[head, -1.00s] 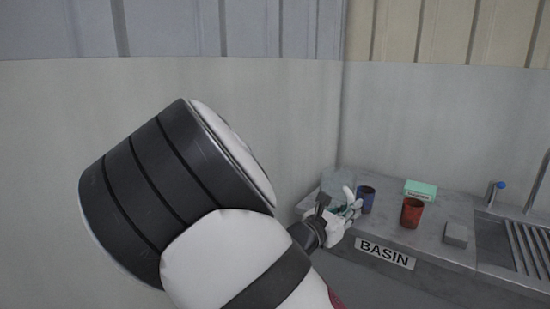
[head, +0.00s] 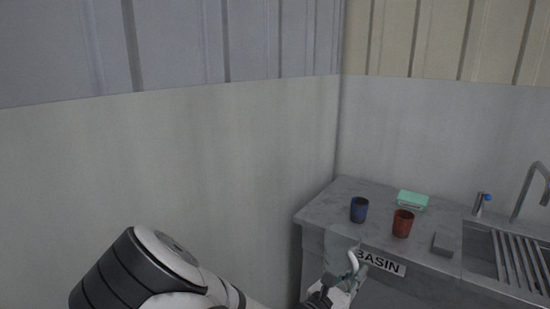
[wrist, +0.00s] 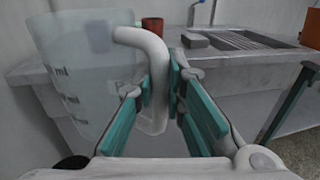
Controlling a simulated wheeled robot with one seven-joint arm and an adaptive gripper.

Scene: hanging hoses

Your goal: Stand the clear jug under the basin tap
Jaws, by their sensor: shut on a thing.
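The clear jug (wrist: 80,75), with dark ml marks and a pale handle (wrist: 152,75), fills the left of the wrist view. My gripper (wrist: 160,95) is shut on the handle, its teal pads on either side. In the head view my gripper (head: 345,281) and the faint jug (head: 340,246) are low, in front of the counter's left end, partly cut off by the lower edge. The basin tap (head: 533,190) is a grey curved spout at the right, above the slatted basin (head: 512,262).
A small blue-topped tap (head: 482,203) is by the basin. A BASIN label (head: 381,263) is on the front.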

